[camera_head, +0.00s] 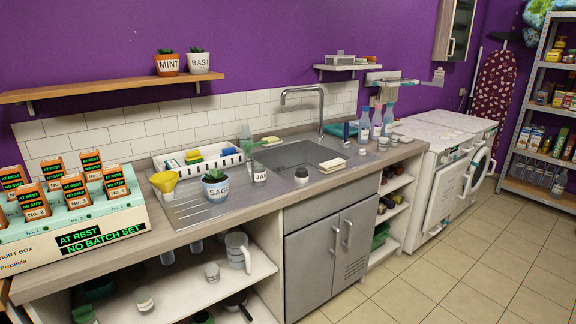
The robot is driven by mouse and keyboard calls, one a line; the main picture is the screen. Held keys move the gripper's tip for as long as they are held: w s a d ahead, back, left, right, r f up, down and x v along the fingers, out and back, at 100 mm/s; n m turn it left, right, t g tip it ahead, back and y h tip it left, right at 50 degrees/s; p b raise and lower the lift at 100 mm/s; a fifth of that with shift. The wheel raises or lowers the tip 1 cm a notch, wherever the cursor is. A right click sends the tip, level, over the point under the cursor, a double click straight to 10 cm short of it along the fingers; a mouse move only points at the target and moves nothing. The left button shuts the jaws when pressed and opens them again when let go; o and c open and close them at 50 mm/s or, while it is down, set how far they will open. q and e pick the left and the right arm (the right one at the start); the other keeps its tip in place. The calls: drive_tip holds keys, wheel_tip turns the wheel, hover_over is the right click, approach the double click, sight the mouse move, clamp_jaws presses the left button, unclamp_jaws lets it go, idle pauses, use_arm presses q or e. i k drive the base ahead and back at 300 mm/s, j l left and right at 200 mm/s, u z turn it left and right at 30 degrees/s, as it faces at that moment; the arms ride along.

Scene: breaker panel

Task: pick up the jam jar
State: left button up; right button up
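A small jar with a white label reading "JAM" (260,178) stands upright on the counter (300,197), in front of the sink and near the front edge. The label's last letter is hard to read. The plant pot marked SAGE (216,190) stands close to its left. Neither of my grippers shows in the head view, and nothing is seen holding the jar.
A white rack (204,163) with sponges and a yellow funnel-like cup (164,182) stand behind and left. A dark-topped jar (301,175) stands to the right. The sink (290,152) lies behind. Labelled orange devices (75,189) fill the left end. Tiled floor (470,260) is clear.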

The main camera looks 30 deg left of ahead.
sight(258, 167)
drive_tip(key=i+l+u, duration=0.1)
drive_tip(key=i+u, duration=0.15)
drive_tip(key=i, duration=0.2)
drive_tip(key=i+l+u, duration=0.15)
drive_tip(key=i+u, duration=0.15)
drive_tip(key=i, duration=0.2)
drive_tip(key=i+l+u, duration=0.25)
drive_tip(key=i, duration=0.15)
